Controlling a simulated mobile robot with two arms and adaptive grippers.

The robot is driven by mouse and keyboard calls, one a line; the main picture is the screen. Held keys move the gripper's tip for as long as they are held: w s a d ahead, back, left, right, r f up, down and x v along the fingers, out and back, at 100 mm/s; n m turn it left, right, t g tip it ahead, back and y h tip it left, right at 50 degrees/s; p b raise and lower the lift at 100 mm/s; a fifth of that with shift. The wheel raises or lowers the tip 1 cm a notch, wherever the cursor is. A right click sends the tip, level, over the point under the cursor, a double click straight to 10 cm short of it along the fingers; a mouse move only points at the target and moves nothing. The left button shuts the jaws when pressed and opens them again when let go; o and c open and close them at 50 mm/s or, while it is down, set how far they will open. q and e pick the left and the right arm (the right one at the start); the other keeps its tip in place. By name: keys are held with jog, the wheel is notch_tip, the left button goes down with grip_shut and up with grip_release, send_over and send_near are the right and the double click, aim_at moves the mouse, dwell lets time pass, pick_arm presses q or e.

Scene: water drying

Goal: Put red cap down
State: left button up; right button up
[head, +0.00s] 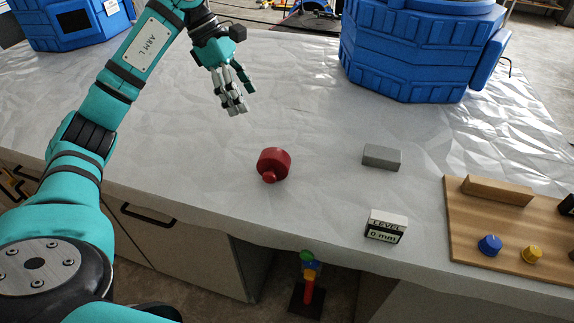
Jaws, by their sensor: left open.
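The red cap (274,163) lies on the white, crinkled table top, left of the middle of the head view. It is a short round piece with a small knob that points toward the front edge. Nothing holds it. My left gripper (235,104) is above and behind the cap, apart from it, with its fingers pointing down. It is open and I see nothing between its fingers. My right gripper does not show.
A grey block (381,157) and a level display (386,226) reading 0 mm stand right of the cap. A wooden board (460,225) with a blue knob (489,245) and a yellow knob (532,254) is at the right. A large blue container (410,50) stands behind.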

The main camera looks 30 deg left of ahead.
pick_arm(q)
jog(key=a, duration=0.1)
jog(key=p, duration=0.3)
send_over(273, 152)
jog(key=a, duration=0.3)
jog(key=f, duration=1)
jog(key=shift+s+d+f, duration=0.15)
jog(key=shift+s+d, duration=0.05)
jog(key=shift+s, duration=0.2)
jog(key=p+x, duration=0.1)
jog(key=x, duration=0.1)
jog(key=p+x, duration=0.1)
jog(key=x, duration=0.1)
jog(key=shift+d, duration=0.3)
jog(key=shift+d+f, duration=0.15)
jog(key=shift+f, duration=0.35)
jog(key=c, duration=1.4)
jog(key=shift+r, duration=0.1)
